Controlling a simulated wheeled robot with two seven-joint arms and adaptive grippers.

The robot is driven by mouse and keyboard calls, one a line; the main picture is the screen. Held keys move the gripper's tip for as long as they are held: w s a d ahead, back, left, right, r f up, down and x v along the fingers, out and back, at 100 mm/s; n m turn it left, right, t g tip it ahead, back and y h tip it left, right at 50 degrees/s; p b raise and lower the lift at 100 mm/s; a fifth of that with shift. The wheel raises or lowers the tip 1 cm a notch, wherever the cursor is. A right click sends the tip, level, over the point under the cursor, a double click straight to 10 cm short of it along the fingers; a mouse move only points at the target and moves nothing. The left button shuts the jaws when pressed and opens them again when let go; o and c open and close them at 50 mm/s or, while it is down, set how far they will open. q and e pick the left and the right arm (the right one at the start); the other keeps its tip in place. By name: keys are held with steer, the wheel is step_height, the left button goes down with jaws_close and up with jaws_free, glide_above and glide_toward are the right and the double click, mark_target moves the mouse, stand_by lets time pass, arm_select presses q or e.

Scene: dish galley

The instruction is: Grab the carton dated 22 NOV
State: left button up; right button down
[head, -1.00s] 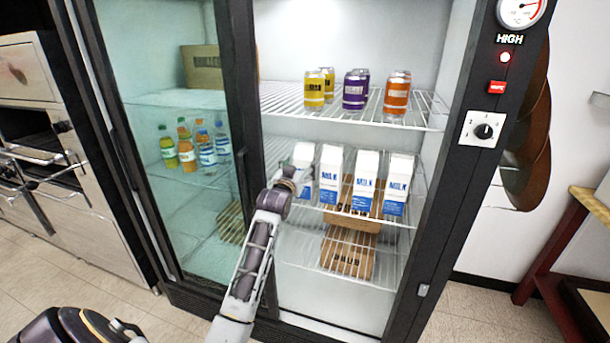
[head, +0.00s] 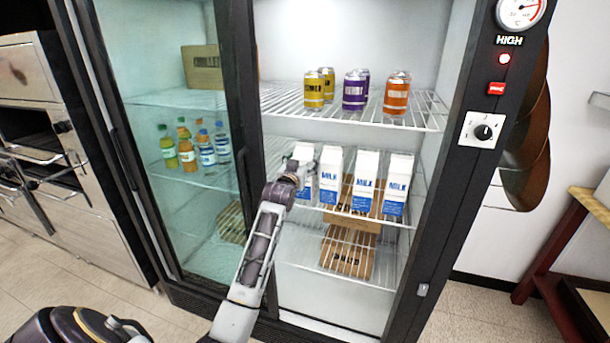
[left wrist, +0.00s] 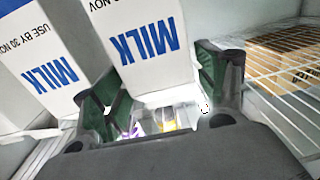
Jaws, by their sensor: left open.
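Four white milk cartons with blue bases stand in a row on the fridge's middle wire shelf: leftmost (head: 303,153), second (head: 329,175), third (head: 364,182), rightmost (head: 397,184). Their dates are too small to read in the head view. My left gripper (head: 299,170) is at the leftmost carton and partly hides it. In the left wrist view, the open gripper (left wrist: 157,78) has its fingers on either side of a carton (left wrist: 150,45), whose cut-off date ends in "NOV". The neighbouring carton (left wrist: 40,60) reads "USE BY 30 NOV". Contact is unclear. My right gripper is out of view.
Yellow (head: 314,90), purple (head: 354,92) and orange (head: 397,95) cans stand on the shelf above. A wooden crate (head: 347,252) sits on the shelf below. Bottles (head: 206,150) stand behind glass at left. The fridge's dark frame (head: 446,180) bounds the opening at right.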

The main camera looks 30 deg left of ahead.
arm_select(q)
steer(key=shift+x, duration=1.15)
steer(key=shift+w+a+r, duration=0.15)
steer(key=shift+w, duration=0.4)
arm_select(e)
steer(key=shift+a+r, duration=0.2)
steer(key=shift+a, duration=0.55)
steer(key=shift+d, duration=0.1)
arm_select(q)
steer(key=c, duration=1.2)
jaws_close()
steer(key=shift+r, duration=0.2)
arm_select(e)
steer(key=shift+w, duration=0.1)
